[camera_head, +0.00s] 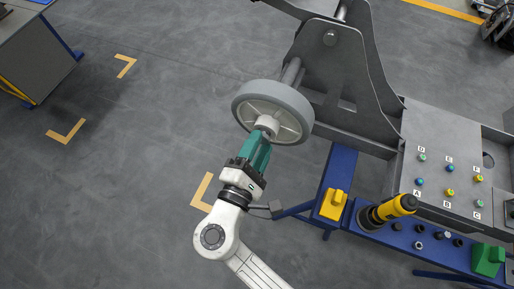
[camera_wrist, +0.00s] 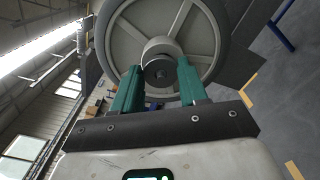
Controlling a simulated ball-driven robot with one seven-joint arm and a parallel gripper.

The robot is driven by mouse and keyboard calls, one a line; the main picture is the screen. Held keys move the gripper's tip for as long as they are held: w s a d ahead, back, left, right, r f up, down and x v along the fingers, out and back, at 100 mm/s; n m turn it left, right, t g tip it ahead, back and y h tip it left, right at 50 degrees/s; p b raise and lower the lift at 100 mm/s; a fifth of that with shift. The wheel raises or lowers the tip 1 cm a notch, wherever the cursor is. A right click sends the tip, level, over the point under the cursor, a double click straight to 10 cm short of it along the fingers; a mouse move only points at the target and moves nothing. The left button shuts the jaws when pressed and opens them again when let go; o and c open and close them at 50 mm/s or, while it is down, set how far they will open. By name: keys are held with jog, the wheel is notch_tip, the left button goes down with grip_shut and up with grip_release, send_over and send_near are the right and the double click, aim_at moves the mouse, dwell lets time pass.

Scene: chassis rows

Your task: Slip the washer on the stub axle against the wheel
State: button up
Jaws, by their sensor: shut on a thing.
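The wheel (camera_head: 273,110) has a grey tyre and pale spokes, and stands upright at the chassis; in the wrist view it also fills the top (camera_wrist: 190,30). Its pale hub (camera_head: 268,124) faces my gripper. My gripper (camera_head: 261,140) has green fingers and reaches straight to the hub. In the wrist view its fingers (camera_wrist: 160,72) are shut on a dark round piece, which looks like the washer (camera_wrist: 150,74), in front of the hub. A small dark centre shows inside it, perhaps the stub axle's end. I cannot tell whether the washer touches the wheel.
The grey chassis frame (camera_head: 340,65) stands behind and right of the wheel. A blue bench (camera_head: 340,165) at the right holds a yellow block (camera_head: 334,204), a yellow-black tool (camera_head: 388,211) and a green block (camera_head: 488,259).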

jog(key=shift+w+d, duration=0.25)
jog(key=shift+w, duration=0.35)
jog(key=o, duration=1.2)
jog(key=b+v, duration=0.1)
jog(key=v, duration=0.9)
jog(key=shift+s+a, duration=0.15)
jog(key=shift+s, duration=0.2)
